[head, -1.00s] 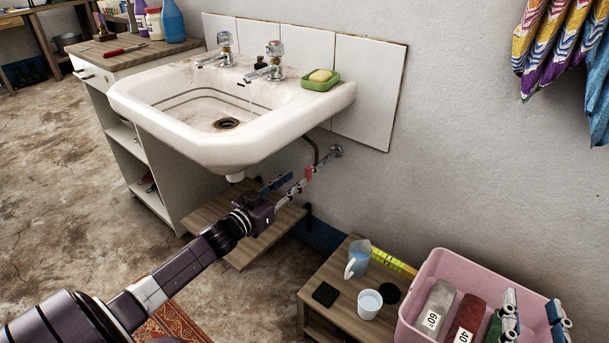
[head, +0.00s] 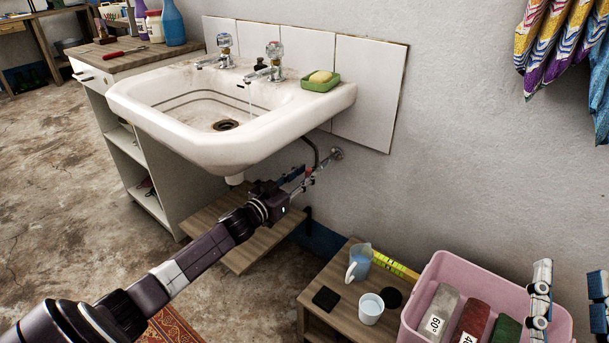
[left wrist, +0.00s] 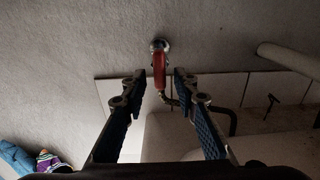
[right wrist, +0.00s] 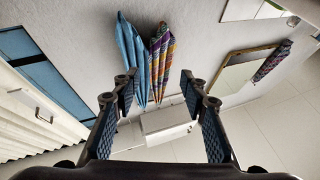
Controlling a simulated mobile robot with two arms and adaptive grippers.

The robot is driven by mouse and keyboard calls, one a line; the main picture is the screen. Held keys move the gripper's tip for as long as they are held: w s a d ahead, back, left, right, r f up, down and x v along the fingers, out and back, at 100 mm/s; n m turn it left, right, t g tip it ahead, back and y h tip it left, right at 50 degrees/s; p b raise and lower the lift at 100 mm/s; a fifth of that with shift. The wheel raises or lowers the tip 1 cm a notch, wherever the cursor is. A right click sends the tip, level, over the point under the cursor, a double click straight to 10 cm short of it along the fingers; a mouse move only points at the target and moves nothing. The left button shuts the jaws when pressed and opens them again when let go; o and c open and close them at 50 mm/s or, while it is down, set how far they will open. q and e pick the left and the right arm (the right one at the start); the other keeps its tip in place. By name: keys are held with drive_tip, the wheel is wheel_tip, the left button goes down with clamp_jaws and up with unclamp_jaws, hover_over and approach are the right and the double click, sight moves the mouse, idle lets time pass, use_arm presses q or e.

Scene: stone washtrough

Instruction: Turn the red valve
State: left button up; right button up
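The red valve (left wrist: 159,70) is a small red handle on a metal fitting at the wall, seen in the left wrist view beyond my left fingertips. In the head view it is mostly hidden by my left gripper (head: 307,176), which is under the sink's right end near the wall pipe. My left gripper is open, with one finger to either side of the handle's line; I cannot tell whether the handle is between the tips. My right gripper (head: 571,272) is open and empty at the lower right, above the pink crate's right side.
The white sink (head: 225,150) hangs above my left gripper, with a running tap (head: 275,65). A low wooden stand (head: 325,280) bears a jug (head: 359,263) and a white cup (head: 370,308).

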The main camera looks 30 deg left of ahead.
use_arm(q)
clamp_jaws()
